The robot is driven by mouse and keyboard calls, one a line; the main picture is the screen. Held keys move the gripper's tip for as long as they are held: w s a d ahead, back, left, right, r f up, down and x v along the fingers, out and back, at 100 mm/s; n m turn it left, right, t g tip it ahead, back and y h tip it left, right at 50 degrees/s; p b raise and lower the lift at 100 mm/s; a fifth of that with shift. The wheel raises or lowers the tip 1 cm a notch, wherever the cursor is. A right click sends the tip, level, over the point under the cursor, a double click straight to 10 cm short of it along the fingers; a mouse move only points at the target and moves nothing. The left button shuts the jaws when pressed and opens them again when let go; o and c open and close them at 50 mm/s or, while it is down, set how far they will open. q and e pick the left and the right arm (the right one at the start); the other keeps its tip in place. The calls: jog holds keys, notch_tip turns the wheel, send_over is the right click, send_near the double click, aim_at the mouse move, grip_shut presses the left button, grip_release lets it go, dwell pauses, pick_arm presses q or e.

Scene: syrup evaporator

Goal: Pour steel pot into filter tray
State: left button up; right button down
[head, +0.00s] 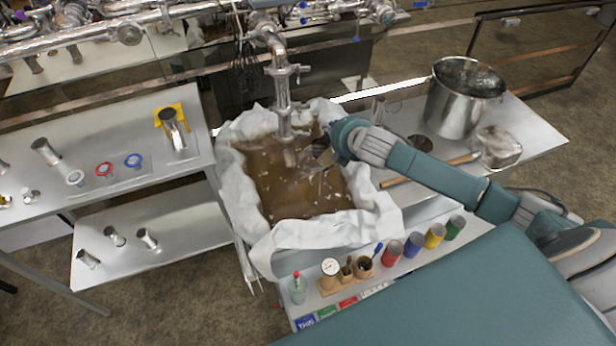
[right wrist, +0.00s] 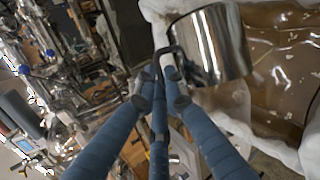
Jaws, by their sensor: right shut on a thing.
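The steel pot (right wrist: 212,45) is a shiny cylinder with a dark handle, seen tilted in the right wrist view. My right gripper (right wrist: 165,88) is shut on its handle. In the head view my right gripper (head: 322,157) is over the filter tray, below the valve pipe, and the pot (head: 293,157) shows only small and partly hidden beside it. The filter tray (head: 330,237) is lined with bunched white cloth and holds brown liquid with pale flecks. I cannot tell whether anything flows from the pot. My left gripper is not in view.
A valve pipe (head: 282,85) hangs over the tray's back. A large steel bucket (head: 458,108) and a metal block-shaped container (head: 497,147) stand on the right table. Colored jars (head: 434,236) and small tools line the front shelf. A steel table (head: 100,205) stands left.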

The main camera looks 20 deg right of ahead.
jog(key=shift+a+r, duration=0.25)
jog(key=shift+a, duration=0.35)
jog(key=shift+a+n, duration=0.1)
jog(key=shift+n, duration=0.2)
jog(key=shift+a+r, duration=0.1)
jog(key=shift+a, duration=0.05)
jog(key=shift+a+b, duration=0.35)
jog(key=shift+a, duration=0.2)
